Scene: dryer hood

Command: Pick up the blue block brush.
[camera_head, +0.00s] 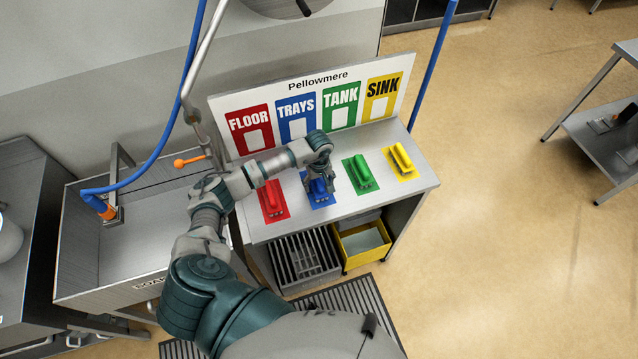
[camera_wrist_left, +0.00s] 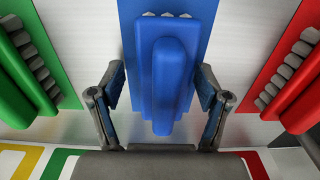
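The blue block brush (camera_head: 318,188) sits on a blue mat on the steel counter, below the TRAYS panel. My left gripper (camera_head: 321,178) is right over it and partly hides it in the head view. In the left wrist view, the brush (camera_wrist_left: 165,75) lies between the two fingers of my left gripper (camera_wrist_left: 160,95). The fingers are spread, with a gap showing on each side of the brush's raised grip. My right gripper is in neither view.
A red brush (camera_head: 271,198) stands left of the blue one; a green brush (camera_head: 362,171) and yellow brush (camera_head: 402,160) stand to the right. The labelled board (camera_head: 300,82) rises behind. A sink (camera_head: 135,240) with an orange-tipped blue hose lies left.

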